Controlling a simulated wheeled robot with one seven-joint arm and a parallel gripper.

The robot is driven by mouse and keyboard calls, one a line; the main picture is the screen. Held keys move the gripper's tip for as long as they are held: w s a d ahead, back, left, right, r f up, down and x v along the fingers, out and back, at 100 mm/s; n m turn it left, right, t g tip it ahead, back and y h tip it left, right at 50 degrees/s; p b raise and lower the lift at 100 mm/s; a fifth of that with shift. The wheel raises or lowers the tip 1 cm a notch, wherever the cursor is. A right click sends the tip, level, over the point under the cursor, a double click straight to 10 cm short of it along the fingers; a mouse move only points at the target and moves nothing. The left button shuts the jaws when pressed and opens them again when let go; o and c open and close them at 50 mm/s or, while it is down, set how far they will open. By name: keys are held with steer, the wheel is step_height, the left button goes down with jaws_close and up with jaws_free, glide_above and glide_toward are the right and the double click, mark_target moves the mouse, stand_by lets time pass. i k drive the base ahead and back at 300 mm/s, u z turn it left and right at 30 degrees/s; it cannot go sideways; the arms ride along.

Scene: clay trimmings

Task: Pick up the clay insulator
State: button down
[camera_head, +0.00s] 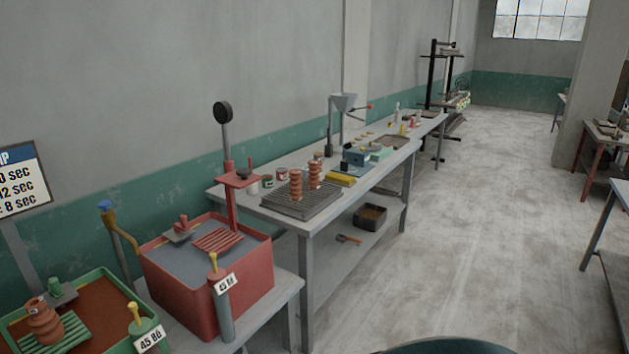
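Three ribbed, orange-brown clay insulators are in view. One insulator (296,186) stands upright on a dark grid rack (323,207) on the long grey table. A second insulator (315,174) stands upright just behind it on the same rack. A third insulator (44,318) sits at the lower left on green slats in a green-rimmed tub (97,277) of brown liquid. Which one the task means cannot be told. My gripper is not in view, and no insulator is seen held.
A red tub (187,305) of grey liquid with a red post stands between the green tub and the long table (310,228). Tins, a yellow block (340,179) and a funnel stand (343,104) crowd the table. A dark bin (370,216) sits below.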

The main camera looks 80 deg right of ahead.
mark_target(45, 321)
steer(key=i, duration=0.95)
steer(key=z, duration=3.45)
steer(key=i, duration=0.5)
steer(key=u, duration=0.05)
steer(key=k, duration=1)
steer(key=z, duration=1)
steer(key=i, duration=0.85)
